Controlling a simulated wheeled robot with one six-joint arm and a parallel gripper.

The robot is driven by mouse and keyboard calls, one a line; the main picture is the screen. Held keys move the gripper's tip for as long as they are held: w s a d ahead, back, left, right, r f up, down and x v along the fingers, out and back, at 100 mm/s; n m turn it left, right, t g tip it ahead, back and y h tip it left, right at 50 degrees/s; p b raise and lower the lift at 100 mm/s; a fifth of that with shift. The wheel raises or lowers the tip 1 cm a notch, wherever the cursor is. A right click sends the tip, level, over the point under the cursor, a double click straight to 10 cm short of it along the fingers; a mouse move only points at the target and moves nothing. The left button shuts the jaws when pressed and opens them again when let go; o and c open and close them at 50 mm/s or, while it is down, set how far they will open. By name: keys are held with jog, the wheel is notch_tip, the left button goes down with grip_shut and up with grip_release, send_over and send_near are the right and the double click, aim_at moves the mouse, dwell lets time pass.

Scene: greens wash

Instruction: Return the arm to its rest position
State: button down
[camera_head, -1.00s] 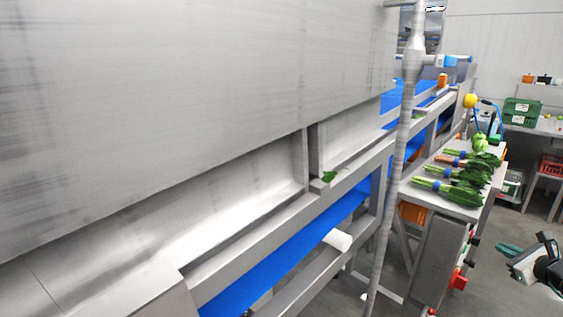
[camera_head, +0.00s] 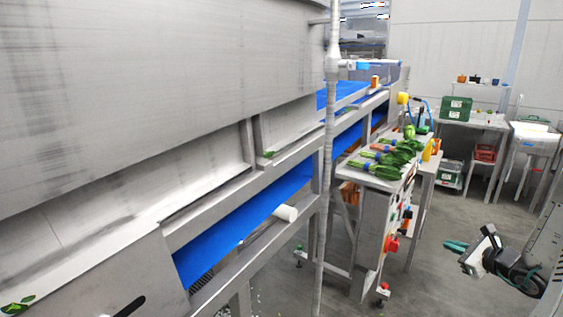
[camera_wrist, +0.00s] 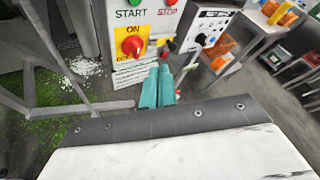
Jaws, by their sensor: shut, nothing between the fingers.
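My gripper (camera_head: 450,245) shows at the lower right of the head view, with teal fingers pointing left over open floor. The dark and white wrist and part of my arm trail off to the right edge. In the wrist view the two teal fingertips (camera_wrist: 158,88) lie close together, shut and empty. They appear in front of the lower part of a control panel (camera_wrist: 143,18) with START and STOP labels and a red knob on a yellow plate. I cannot tell the exact gap to the panel.
A long steel machine with a blue belt (camera_head: 240,235) fills the left. A steel table holds bundled greens (camera_head: 385,158). A vertical post (camera_head: 328,180) stands in front. Grey floor (camera_head: 435,280) is clear around my gripper.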

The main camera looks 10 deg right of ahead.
jog(key=s+a+r+n+g+y, duration=0.25)
jog(key=a+n, duration=0.25)
jog(key=a, duration=0.3)
jog(key=s+a+r+n+g+y, duration=0.2)
jog(key=a+n+g, duration=0.2)
jog(key=a, duration=0.3)
jog(key=s+a+r+n+g+y, duration=0.25)
jog(key=a+n, duration=0.25)
jog(key=a, duration=0.3)
jog(key=s+a+r+n+g+h, duration=0.2)
jog(key=s+a+r+n+h, duration=0.2)
jog(key=s+a+r+n, duration=0.1)
jog(key=s+a+r+n+g+h, duration=0.1)
jog(key=s+a+r+n+h, duration=0.3)
jog(key=s+a+n, duration=0.3)
jog(key=s+r+n, duration=0.1)
jog(key=s+n, duration=0.2)
jog(key=s, duration=0.1)
jog(key=shift+s+a+r+g, duration=0.2)
jog(key=shift+r+g, duration=0.05)
jog(key=shift+g, duration=0.15)
